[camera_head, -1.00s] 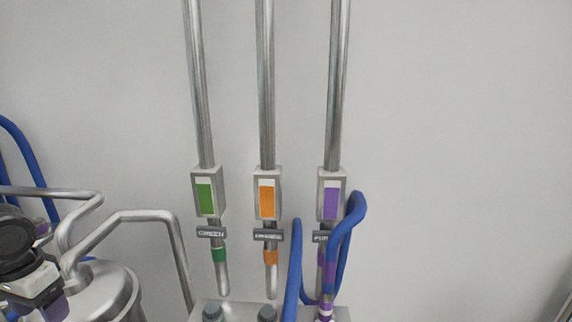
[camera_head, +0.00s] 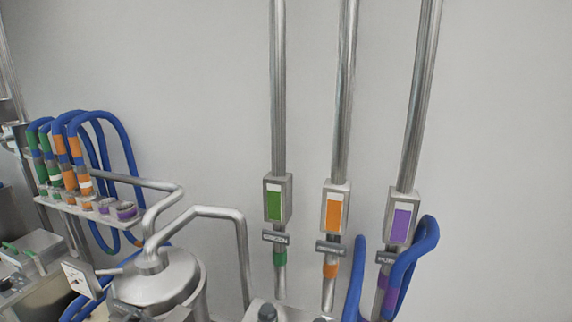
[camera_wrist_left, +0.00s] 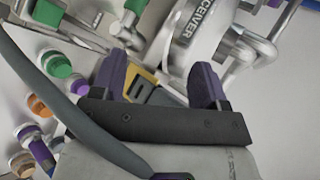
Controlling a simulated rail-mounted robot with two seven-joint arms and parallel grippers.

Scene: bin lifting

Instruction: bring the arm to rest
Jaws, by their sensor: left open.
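My left gripper (camera_wrist_left: 160,68) shows in the left wrist view. Its two dark purple fingers stand wide apart, with nothing held between them. A silver vessel (camera_wrist_left: 183,52) marked "RECEIVER" lies beyond the fingers, and a yellow and grey part (camera_wrist_left: 150,88) shows in the gap. I cannot tell the distance to either. In the head view I cannot make out the left gripper. My right gripper is in neither view.
In the head view, a rack (camera_head: 85,212) holds several blue hoses with coloured bands at left. A silver vessel (camera_head: 155,282) with bent pipes stands in front. Pipes with green (camera_head: 275,205), orange (camera_head: 334,212) and purple (camera_head: 400,222) labels run up the wall. Coloured caps (camera_wrist_left: 56,64) lie left of the gripper.

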